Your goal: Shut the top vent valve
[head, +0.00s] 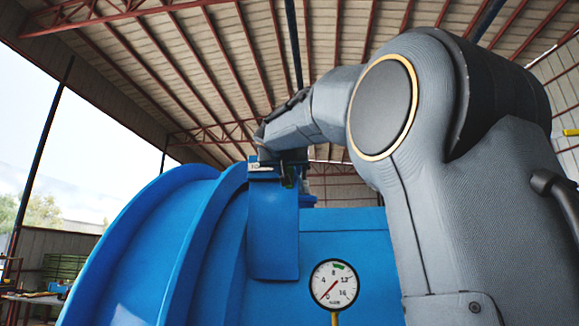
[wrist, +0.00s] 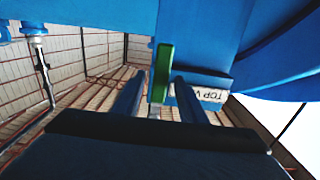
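My gripper (wrist: 159,78) is open, with one finger on each side of the handle and a visible gap on both sides. I cannot tell how deep the handle sits between the fingers. In the head view a sliver of the green handle (head: 289,179) shows below my wrist, beside the label (head: 261,167). My arm hides most of the valve and the fingers there.
The blue autoclave (head: 345,235) fills the space below my arm, with a thick round flange (head: 205,225) at left and a blue plate (head: 273,230) under the label. A pressure gauge (head: 334,285) stands in front. A cluttered bench (head: 35,297) is far left.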

